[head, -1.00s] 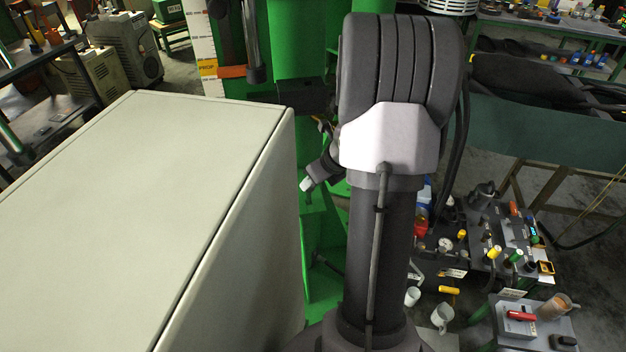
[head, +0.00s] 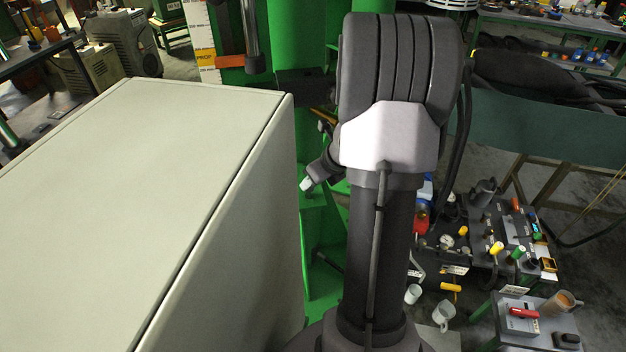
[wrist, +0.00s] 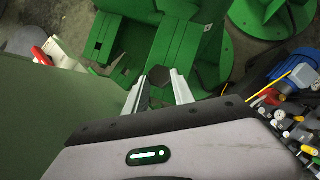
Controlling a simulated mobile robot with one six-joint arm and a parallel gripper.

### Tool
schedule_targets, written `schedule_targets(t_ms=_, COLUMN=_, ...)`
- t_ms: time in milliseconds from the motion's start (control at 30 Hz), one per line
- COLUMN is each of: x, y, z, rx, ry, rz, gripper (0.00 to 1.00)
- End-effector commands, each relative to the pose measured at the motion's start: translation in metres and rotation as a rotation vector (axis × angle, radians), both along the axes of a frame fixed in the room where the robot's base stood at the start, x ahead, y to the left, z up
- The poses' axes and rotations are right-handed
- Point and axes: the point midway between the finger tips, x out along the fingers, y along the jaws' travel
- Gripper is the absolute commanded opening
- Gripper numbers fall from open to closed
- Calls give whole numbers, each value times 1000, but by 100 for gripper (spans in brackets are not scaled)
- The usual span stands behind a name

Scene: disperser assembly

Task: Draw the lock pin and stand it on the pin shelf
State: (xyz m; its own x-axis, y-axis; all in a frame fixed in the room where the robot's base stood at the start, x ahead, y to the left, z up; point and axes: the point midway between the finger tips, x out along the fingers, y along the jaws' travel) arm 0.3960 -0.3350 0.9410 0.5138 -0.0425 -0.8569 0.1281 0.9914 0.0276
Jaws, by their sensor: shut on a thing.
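My gripper (wrist: 158,82) shows in the wrist view with its two pale fingers on either side of a dark piece (wrist: 156,94). I take this piece for the lock pin; most of it is hidden and its lower end cannot be made out. The green disperser frame (head: 318,235) stands behind my arm in the head view. Its green base plates also show beyond the fingers in the wrist view (wrist: 125,35). I cannot make out the pin shelf in either view.
A large pale cabinet (head: 130,190) fills the left of the head view, close to my arm. Floor shows between.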

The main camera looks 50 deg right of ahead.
Motion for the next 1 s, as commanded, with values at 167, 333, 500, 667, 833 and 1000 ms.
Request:
schedule_targets(t_ms=167, x=0, y=0, z=-5, rx=0, ry=0, rz=0, gripper=0)
schedule_targets(t_ms=333, x=0, y=0, z=-10, rx=0, ry=0, rz=0, gripper=0)
schedule_targets(t_ms=500, x=0, y=0, z=-14, rx=0, ry=0, rz=0, gripper=0)
schedule_targets(t_ms=667, x=0, y=0, z=-18, rx=0, ry=0, rz=0, gripper=0)
schedule_targets(t_ms=833, x=0, y=0, z=-22, rx=0, ry=0, rz=0, gripper=0)
schedule_targets(t_ms=1000, x=0, y=0, z=-26, rx=0, ry=0, rz=0, gripper=0)
